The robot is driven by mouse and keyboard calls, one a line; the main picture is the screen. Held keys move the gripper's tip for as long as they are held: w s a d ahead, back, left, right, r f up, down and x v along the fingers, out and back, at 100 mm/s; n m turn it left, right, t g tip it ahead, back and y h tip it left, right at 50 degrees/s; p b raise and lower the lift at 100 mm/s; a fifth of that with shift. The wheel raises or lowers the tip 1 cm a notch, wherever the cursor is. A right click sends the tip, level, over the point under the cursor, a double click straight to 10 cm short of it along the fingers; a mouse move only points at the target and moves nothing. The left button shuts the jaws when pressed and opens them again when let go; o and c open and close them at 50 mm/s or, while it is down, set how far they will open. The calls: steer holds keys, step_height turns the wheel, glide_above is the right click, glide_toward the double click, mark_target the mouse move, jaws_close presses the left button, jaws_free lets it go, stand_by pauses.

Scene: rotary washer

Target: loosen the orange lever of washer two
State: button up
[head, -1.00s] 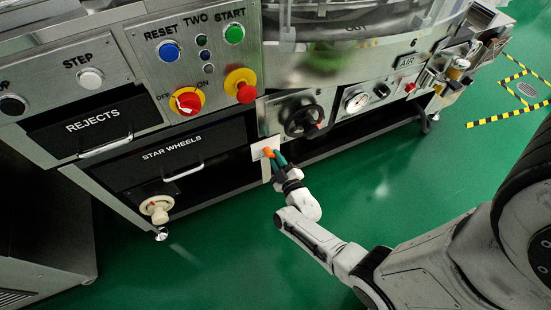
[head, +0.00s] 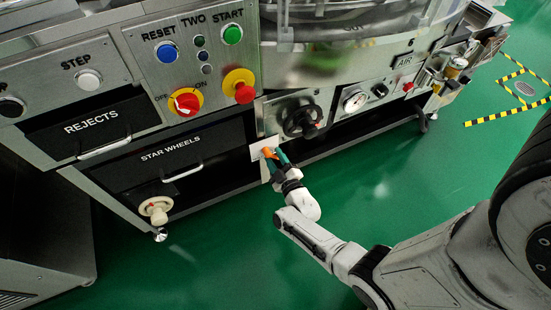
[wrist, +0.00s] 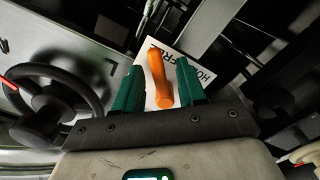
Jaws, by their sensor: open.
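The orange lever (wrist: 161,80) sits in front of a white label plate (wrist: 178,58) with partly hidden black lettering, on the washer's front. In the wrist view it lies between the two green fingers of my gripper (wrist: 158,88), with a visible gap on at least the right side. My gripper is open around it. In the head view the lever (head: 268,152) shows as a small orange piece beside the green fingers of my gripper (head: 278,158), below the black handwheel. Whether a finger touches the lever I cannot tell.
A black handwheel (head: 302,117) is just above and right of the lever; it also shows close to my left finger in the wrist view (wrist: 50,103). The STAR WHEELS drawer (head: 172,160) is to the left. Open green floor (head: 420,180) lies right of my arm.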

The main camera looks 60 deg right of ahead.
steer(key=p+v, duration=0.2)
steer(key=v, duration=0.9)
steer(key=shift+w, duration=0.15)
stand_by(0.3)
steer(key=w+a+r+n+g+y, duration=0.1)
steer(key=w+a+r+g+y, duration=0.15)
steer(key=a+y, duration=0.25)
steer(key=w+a+r+g+y, duration=0.1)
steer(key=w+a+g+y, duration=0.2)
steer(key=a+y, duration=0.25)
steer(key=s+r+m+g+p, duration=0.25)
steer(key=s+r+g, duration=0.65)
steer(key=s+r, duration=0.5)
step_height(320, 180, up, 22)
steer(key=p, duration=2.2)
steer(key=shift+s+a+h, duration=0.15)
steer(key=shift+a+h, duration=0.2)
steer(key=shift+a, duration=0.15)
